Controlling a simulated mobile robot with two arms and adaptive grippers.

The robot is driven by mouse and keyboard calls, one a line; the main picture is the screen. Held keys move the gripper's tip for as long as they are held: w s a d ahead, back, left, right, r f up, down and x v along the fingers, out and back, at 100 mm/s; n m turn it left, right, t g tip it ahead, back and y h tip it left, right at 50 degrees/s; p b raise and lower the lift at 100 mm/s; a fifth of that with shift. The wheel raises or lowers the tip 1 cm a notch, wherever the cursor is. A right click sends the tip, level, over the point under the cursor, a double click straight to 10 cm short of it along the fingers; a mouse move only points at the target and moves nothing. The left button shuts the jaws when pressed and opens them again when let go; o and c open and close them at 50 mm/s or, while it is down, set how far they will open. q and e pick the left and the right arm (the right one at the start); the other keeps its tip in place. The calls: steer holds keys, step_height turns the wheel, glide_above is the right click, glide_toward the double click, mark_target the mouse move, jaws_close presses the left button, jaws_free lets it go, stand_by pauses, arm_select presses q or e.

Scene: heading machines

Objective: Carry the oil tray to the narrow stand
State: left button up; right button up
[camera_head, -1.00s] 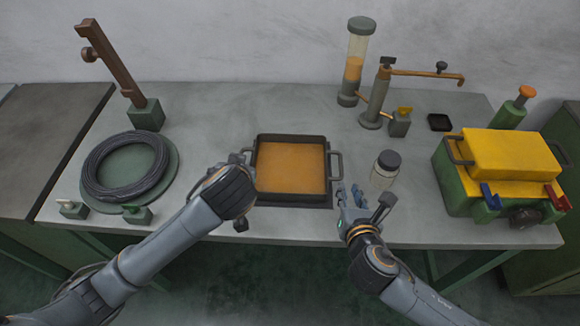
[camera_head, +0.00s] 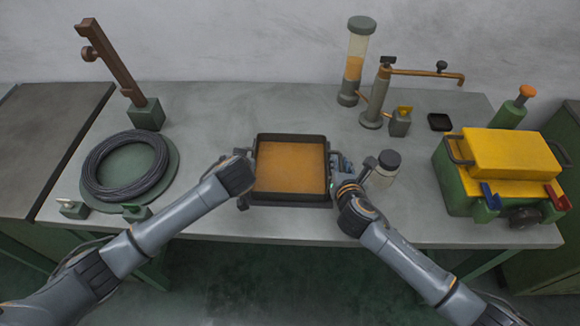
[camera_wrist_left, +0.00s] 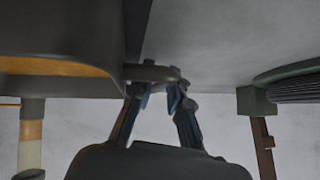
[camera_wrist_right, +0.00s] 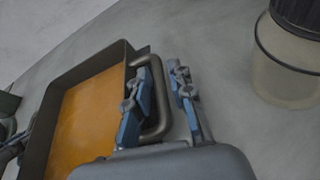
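The oil tray (camera_head: 290,138) is a dark, square tray of amber oil with a bar handle on each side, and it sits level near the workbench's front edge. My right gripper (camera_head: 343,166) is at its right handle; in the right wrist view the open fingers (camera_wrist_right: 163,98) straddle the handle bar (camera_wrist_right: 158,120), with a gap showing. My left gripper is at the left handle, mostly hidden by its wrist in the head view. In the left wrist view its fingers (camera_wrist_left: 160,96) are apart, tips at the handle (camera_wrist_left: 150,73). I cannot identify the narrow stand.
A dark-lidded jar (camera_head: 387,166) stands close to the right gripper. A wire coil (camera_head: 125,165) lies at left. A green-and-yellow box (camera_head: 510,155) stands at right. An oil cylinder (camera_head: 356,60) and a post with an arm (camera_head: 378,95) stand behind. Bench behind the tray is clear.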

arm_select(q)
steer(key=shift+c, duration=0.2)
arm_select(e)
steer(key=shift+c, duration=0.2)
arm_select(q)
jaws_close()
arm_select(e)
jaws_close()
arm_select(q)
steer(key=shift+r, duration=0.2)
arm_select(e)
steer(key=shift+r, duration=0.2)
